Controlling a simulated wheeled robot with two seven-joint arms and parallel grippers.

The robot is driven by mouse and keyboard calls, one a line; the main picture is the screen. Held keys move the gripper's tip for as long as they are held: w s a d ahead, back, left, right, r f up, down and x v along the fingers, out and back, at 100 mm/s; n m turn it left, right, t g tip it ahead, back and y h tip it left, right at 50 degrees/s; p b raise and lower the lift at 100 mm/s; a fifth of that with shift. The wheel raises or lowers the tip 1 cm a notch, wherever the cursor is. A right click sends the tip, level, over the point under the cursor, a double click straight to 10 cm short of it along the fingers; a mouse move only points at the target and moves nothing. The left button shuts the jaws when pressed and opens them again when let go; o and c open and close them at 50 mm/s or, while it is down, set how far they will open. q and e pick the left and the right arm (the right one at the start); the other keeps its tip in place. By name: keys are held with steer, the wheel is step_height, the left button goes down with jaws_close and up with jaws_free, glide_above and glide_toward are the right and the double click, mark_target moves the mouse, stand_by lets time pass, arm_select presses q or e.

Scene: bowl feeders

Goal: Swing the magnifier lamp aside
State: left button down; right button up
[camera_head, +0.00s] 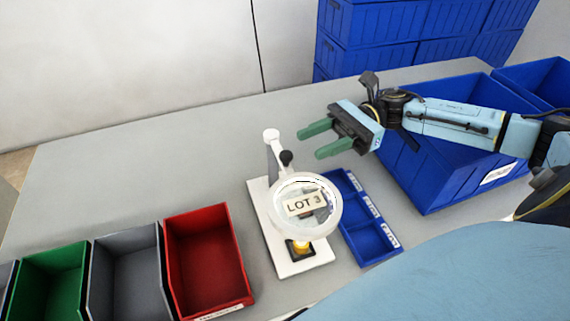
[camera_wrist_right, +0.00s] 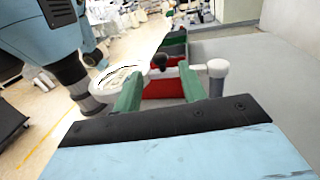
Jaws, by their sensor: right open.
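The magnifier lamp (camera_head: 306,203) has a white ring head and a pale arm on a flat white base plate (camera_head: 301,266). Its round lens lies over a "LOT 3" label and a small yellow part on a dark block. In the right wrist view the ring head (camera_wrist_right: 122,79) and black knob (camera_wrist_right: 158,61) show beyond the green fingers. My left gripper is not in view.
A blue compartment tray (camera_head: 362,218) lies right of the lamp base. A red bin (camera_head: 206,260), grey bin (camera_head: 130,274) and green bin (camera_head: 50,283) stand at the left. A large blue bin (camera_head: 446,170) is under my right arm. The table's back left is clear.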

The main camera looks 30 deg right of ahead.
mark_target(286, 153)
steer(key=a, duration=0.7)
steer(key=shift+w+a, duration=0.1)
steer(key=shift+a, duration=0.05)
jaws_close()
